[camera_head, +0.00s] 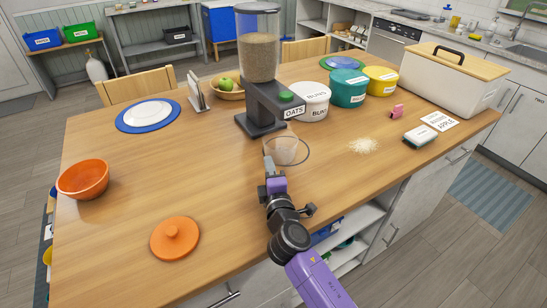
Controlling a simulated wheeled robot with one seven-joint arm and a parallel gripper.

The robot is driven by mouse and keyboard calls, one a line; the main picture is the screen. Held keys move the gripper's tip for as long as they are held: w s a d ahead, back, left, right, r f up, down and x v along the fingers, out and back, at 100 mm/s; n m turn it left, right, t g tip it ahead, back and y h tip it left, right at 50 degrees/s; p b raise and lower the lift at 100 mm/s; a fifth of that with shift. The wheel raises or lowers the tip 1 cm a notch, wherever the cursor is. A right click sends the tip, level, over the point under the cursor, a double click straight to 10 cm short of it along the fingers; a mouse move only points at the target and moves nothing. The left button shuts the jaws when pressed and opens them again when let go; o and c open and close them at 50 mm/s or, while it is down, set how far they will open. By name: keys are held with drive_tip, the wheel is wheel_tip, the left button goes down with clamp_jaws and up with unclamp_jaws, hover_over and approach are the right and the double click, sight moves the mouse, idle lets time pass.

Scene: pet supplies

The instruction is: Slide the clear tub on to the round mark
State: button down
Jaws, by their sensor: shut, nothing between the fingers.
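The clear tub (285,150) stands upright on the wooden table, below the spout side of the oats dispenser. The round mark (306,155) is a thin dark ring on the table; the tub overlaps it, and the ring extends out to the tub's right. Whether the tub is wholly inside the ring I cannot tell. My gripper (269,164) is shut and empty at the tub's left front side, very near it. Whether it touches the tub I cannot tell.
The oats dispenser (262,104) stands right behind the tub. A small spill of pale grains (363,146) lies to the right. An orange lid (174,238) and an orange bowl (83,179) are to the left. Tubs (347,88) and a bread bin (449,85) stand at the back right.

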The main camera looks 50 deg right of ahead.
sight(281, 153)
drive_tip(key=shift+w+d, duration=0.2)
drive_tip(key=shift+d, duration=0.9)
drive_tip(key=d, duration=0.2)
drive_tip(key=d+p, duration=0.1)
drive_tip(key=d, duration=0.1)
drive_tip(key=shift+w+r, duration=0.1)
drive_tip(key=shift+w, duration=0.2)
